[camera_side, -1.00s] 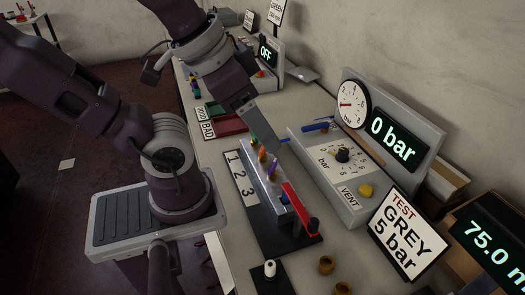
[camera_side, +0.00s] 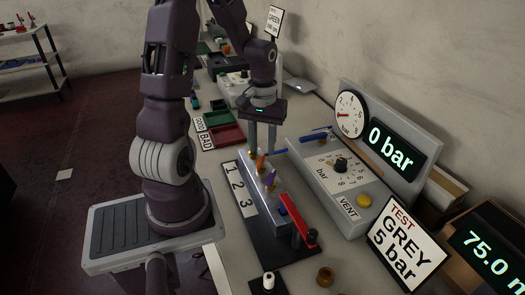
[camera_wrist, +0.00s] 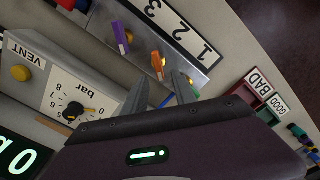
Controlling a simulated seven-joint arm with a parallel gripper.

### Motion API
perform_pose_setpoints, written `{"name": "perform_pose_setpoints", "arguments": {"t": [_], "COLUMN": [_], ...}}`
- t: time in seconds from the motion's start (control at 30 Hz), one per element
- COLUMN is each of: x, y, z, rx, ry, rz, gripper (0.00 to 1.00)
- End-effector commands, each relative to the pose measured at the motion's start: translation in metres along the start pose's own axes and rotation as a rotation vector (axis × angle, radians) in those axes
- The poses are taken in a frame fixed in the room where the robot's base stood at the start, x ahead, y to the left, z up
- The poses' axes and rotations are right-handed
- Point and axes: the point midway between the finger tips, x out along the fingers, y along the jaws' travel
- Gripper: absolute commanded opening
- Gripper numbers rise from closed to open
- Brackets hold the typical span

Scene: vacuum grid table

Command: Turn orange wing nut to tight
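The orange wing nut (camera_side: 260,163) stands in the middle of a row on the grey block, between the green and purple ones. In the wrist view the orange wing nut (camera_wrist: 157,64) shows just beyond the fingertips, roughly in the gap between them. My gripper (camera_side: 262,150) points down over the block, its two fingers apart with nothing held. The gripper (camera_wrist: 163,78) also looks open in the wrist view. Whether a finger touches the nut cannot be told. The purple wing nut (camera_side: 270,181) is nearer the side camera. The green wing nut (camera_side: 250,153) is close to the left finger.
A red lever (camera_side: 298,220) rises at the block's near end. The bar panel (camera_side: 345,188) with dial, yellow VENT button (camera_side: 363,201) and 0 bar display (camera_side: 389,147) stands to the right. Red BAD tray (camera_side: 223,138) and green tray (camera_side: 212,119) lie behind left.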

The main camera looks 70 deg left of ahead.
Motion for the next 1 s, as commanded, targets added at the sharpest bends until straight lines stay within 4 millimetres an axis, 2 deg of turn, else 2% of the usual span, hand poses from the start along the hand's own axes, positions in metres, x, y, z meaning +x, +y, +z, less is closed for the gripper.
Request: {"name": "perform_pose_setpoints", "arguments": {"t": [0.1, 0.17, 0.43, 0.6, 1.0], "x": [0.018, 0.022, 0.025, 0.025, 0.025], "y": [0.000, 0.000, 0.000, 0.000, 0.001], "z": [0.001, 0.001, 0.000, 0.000, 0.000], "rx": [0.000, 0.002, 0.002, 0.002, 0.030], "ry": [-0.004, -0.002, 0.001, 0.001, 0.001], "rz": [-0.001, -0.001, 0.000, -0.001, -0.001], "gripper": [0.33, 0.33, 0.33, 0.00, 0.00]}}
